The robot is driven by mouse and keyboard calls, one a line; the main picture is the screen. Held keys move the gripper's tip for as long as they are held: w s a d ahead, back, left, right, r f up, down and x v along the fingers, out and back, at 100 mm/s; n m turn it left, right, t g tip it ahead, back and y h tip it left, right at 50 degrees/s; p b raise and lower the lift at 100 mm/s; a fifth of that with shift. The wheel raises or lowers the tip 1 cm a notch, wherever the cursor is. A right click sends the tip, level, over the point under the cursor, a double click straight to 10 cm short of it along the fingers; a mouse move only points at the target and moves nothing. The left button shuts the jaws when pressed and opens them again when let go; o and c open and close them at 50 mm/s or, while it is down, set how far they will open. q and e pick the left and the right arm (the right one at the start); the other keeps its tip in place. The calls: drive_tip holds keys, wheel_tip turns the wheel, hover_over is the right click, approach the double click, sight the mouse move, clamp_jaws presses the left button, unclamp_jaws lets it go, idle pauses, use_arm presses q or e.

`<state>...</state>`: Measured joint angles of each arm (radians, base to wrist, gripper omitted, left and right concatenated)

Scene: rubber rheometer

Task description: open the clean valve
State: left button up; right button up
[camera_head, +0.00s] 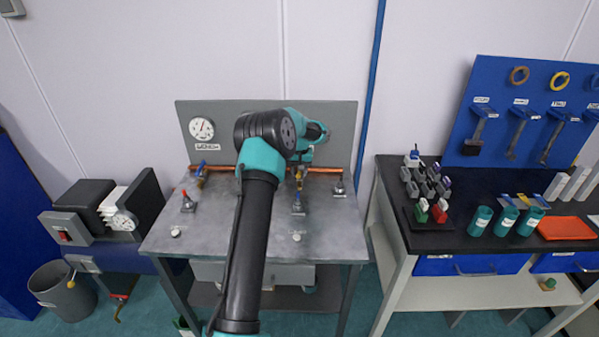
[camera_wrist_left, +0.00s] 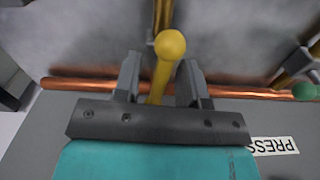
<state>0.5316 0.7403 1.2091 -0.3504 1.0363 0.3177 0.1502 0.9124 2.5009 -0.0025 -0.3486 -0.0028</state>
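In the left wrist view, a yellow valve lever (camera_wrist_left: 162,78) with a round knob stands between the two fingers of my left gripper (camera_wrist_left: 160,82). The fingers are apart, one on each side of the lever, with gaps visible. In the head view my left gripper (camera_head: 302,160) is at the copper pipe in front of the grey back panel, partly hidden by its own wrist. A bit of yellow valve (camera_head: 300,177) shows just below it. No label naming the clean valve is readable. My right gripper is not in view.
The copper pipe (camera_wrist_left: 75,85) runs along the grey panel (camera_head: 345,118). A blue-handled valve (camera_head: 200,173) and a gauge (camera_head: 201,128) are to the left. Small red (camera_head: 187,201) and blue (camera_head: 297,202) valves stand on the bench. A green knob (camera_wrist_left: 304,91) is right of my gripper.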

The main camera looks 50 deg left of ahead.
use_arm(q)
drive_tip(key=shift+f, duration=0.15)
drive_tip(key=shift+c, duration=0.4)
clamp_jaws()
drive_tip(key=shift+n, duration=0.6)
drive_tip(key=shift+o, duration=0.4)
unclamp_jaws()
